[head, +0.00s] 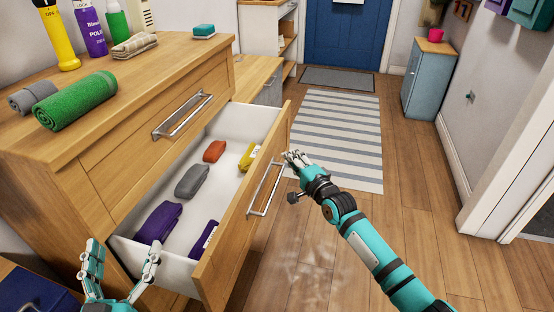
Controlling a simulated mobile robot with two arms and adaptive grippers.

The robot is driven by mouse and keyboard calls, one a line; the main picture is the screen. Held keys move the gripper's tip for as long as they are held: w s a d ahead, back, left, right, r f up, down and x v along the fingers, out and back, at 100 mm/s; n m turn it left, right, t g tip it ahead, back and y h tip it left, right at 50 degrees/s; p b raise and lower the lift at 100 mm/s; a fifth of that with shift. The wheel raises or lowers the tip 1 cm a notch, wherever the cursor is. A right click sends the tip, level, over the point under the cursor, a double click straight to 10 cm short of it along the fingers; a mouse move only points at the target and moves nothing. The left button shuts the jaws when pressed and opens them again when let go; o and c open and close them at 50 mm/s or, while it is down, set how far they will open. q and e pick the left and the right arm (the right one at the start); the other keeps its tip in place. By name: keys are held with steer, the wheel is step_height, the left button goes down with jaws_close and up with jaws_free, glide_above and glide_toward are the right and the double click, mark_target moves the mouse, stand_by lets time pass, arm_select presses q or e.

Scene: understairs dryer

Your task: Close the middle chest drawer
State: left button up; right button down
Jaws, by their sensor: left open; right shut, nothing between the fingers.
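The middle chest drawer (243,225) is pulled well out of the wooden chest (100,170). Its white inside holds several folded items, purple, grey, orange and yellow. Its metal bar handle (265,190) is on the front. My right gripper (294,156) is shut and empty, beside the outer face of the drawer front near its far end. I cannot tell whether it touches the front. My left gripper (122,250) is open and empty, at the near side of the drawer, its fingers pointing up.
Rolled green (78,100) and grey towels, bottles and a sponge (204,31) stand on the chest top. The upper drawer (160,135) is shut. A striped rug (335,130) lies on the wooden floor. A blue cabinet (428,80) stands at the right wall.

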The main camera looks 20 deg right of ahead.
mark_target(269, 146)
steer(key=w+a, duration=0.2)
steer(key=shift+w+a+b, duration=0.15)
steer(key=shift+a+b, duration=0.2)
steer(key=shift+b, duration=0.05)
arm_select(q)
steer(key=shift+s+d+r+t+h, duration=0.1)
steer(key=shift+s+r+t+h, duration=0.15)
steer(key=shift+r+t, duration=0.45)
steer(key=shift+s+r+t+h, duration=0.25)
steer(key=shift+r+t, duration=0.2)
steer(key=shift+r, duration=0.5)
steer(key=shift+s+d+r+t+h, duration=0.1)
steer(key=shift+s+r+t+h, duration=0.15)
steer(key=shift+r+t, duration=0.45)
arm_select(e)
steer(key=shift+w+a, duration=0.25)
steer(key=shift+a, duration=0.1)
arm_select(q)
steer(key=shift+r+g, duration=0.15)
steer(key=shift+g, duration=0.1)
